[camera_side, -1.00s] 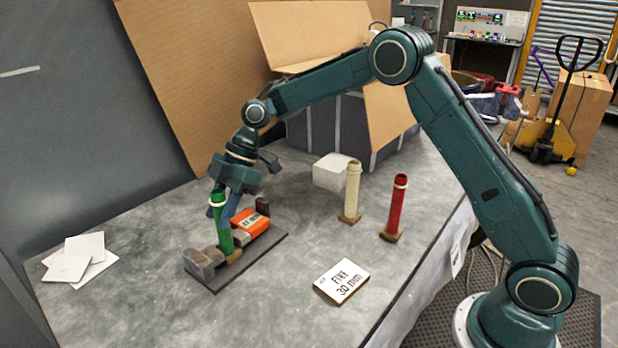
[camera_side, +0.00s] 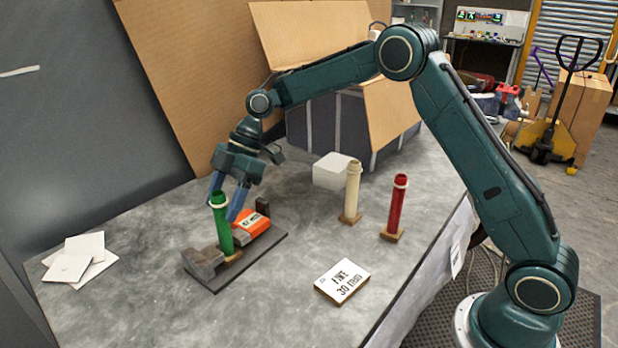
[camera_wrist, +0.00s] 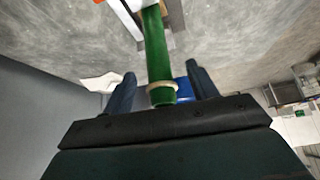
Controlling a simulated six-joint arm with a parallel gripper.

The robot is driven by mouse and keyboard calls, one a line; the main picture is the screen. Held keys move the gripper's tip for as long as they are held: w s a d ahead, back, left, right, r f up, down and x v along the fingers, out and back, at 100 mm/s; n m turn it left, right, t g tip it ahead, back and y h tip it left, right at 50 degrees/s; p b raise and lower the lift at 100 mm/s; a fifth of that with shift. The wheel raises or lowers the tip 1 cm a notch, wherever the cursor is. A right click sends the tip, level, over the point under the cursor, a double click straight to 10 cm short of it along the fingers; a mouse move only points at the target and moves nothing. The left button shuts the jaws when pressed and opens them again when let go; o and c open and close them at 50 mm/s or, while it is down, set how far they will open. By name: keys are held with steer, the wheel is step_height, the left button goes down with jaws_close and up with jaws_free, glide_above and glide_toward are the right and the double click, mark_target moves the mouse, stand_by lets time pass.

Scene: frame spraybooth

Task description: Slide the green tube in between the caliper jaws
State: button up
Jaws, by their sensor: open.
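The green tube (camera_side: 221,224), with a pale ring near its top, stands upright on a small wooden foot in the gap of the caliper (camera_side: 205,262), between the grey jaw block and the orange body (camera_side: 250,227). The caliper lies on a dark base plate (camera_side: 262,253). My gripper (camera_side: 225,208) is open, its blue fingers around and just above the tube's top. In the wrist view the green tube (camera_wrist: 157,52) runs between the two spread fingers (camera_wrist: 161,88), apart from both.
A cream tube (camera_side: 352,190) and a red tube (camera_side: 396,206) stand on wooden feet to the right. A sign block (camera_side: 342,280) reading 30 mm lies in front. A white block (camera_side: 333,171) and a cardboard box stand behind. White sheets (camera_side: 80,258) lie at left.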

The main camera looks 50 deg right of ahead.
steer(key=v, duration=1.1)
steer(key=shift+d+r, duration=0.15)
steer(key=shift+r, duration=0.2)
steer(key=s+r+m+t+h, duration=0.1)
steer(key=s+r+m+t, duration=0.1)
steer(key=s+r+m, duration=0.45)
steer(key=s+r+m+t+h, duration=0.1)
steer(key=s+r+m+h, duration=0.15)
steer(key=s, duration=0.75)
steer(key=s+d+f+m+t+h, duration=0.1)
steer(key=s+d+f+m, duration=0.2)
steer(key=s, duration=0.6)
steer(key=s+d+f+m+t+h, duration=0.1)
steer(key=s+d+f+m, duration=0.3)
steer(key=s, duration=0.5)
steer(key=shift+s+d+f+m+h, duration=0.25)
steer(key=shift+f+m+h, duration=0.05)
steer(key=shift+m+h, duration=0.25)
